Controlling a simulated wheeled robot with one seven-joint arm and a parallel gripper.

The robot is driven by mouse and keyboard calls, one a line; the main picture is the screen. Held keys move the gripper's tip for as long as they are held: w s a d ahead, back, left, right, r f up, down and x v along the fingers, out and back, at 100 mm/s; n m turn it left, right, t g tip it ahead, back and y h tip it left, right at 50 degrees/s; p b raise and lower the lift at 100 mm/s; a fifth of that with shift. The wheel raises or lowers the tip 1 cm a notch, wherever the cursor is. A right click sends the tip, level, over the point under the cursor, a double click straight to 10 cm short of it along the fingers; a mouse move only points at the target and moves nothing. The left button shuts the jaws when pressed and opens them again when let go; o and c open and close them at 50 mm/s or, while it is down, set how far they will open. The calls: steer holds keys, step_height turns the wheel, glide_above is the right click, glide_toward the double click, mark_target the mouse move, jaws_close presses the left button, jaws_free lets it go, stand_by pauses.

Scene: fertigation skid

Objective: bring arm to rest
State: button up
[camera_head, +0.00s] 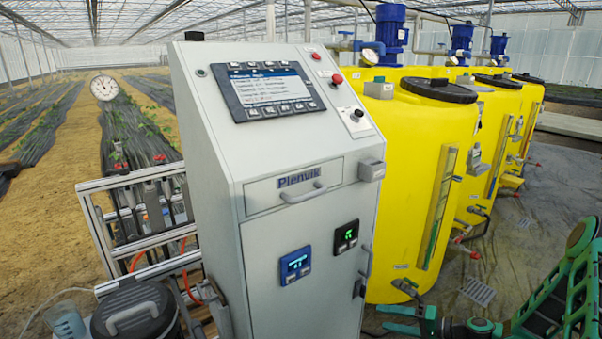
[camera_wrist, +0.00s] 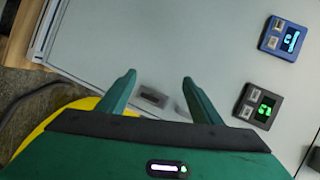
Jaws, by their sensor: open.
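My gripper (camera_wrist: 160,82) is open in the wrist view, its two green fingers apart with nothing held between them. They face the grey cabinet door (camera_wrist: 205,40), and a small dark latch (camera_wrist: 153,96) shows in the gap between them. I cannot tell how far the fingers are from the door. In the head view my green and black arm comes in at the lower right, with the gripper (camera_head: 386,318) low beside the cabinet (camera_head: 290,220).
Yellow tanks (camera_head: 425,150) with blue motors stand right of the cabinet. A metal frame (camera_head: 92,225) with valves, a dark lidded bucket (camera_head: 135,312) and a clear jug (camera_head: 66,322) are at left. Grey floor sheeting (camera_head: 540,205) is largely clear at right.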

steer(key=s+d+r+n+g+h, duration=0.1)
steer(key=s+d+r+g+h, duration=0.35)
steer(key=s+r, duration=0.55)
steer(key=s+d+r+n+g+h, duration=0.1)
steer(key=s+d+r+g+h, duration=0.35)
steer(key=s+r, duration=0.6)
steer(key=s+d+r+m+t+h, duration=0.1)
steer(key=s+d+r+m+h, duration=0.2)
steer(key=s+r, duration=1)
steer(key=s, duration=0.3)
steer(key=shift+s+d+m, duration=0.2)
steer(key=shift+d+m, duration=0.05)
steer(key=shift+m, duration=0.15)
steer(key=shift+r, duration=0.1)
steer(key=shift+w+f, duration=0.25)
steer(key=shift+w, duration=0.4)
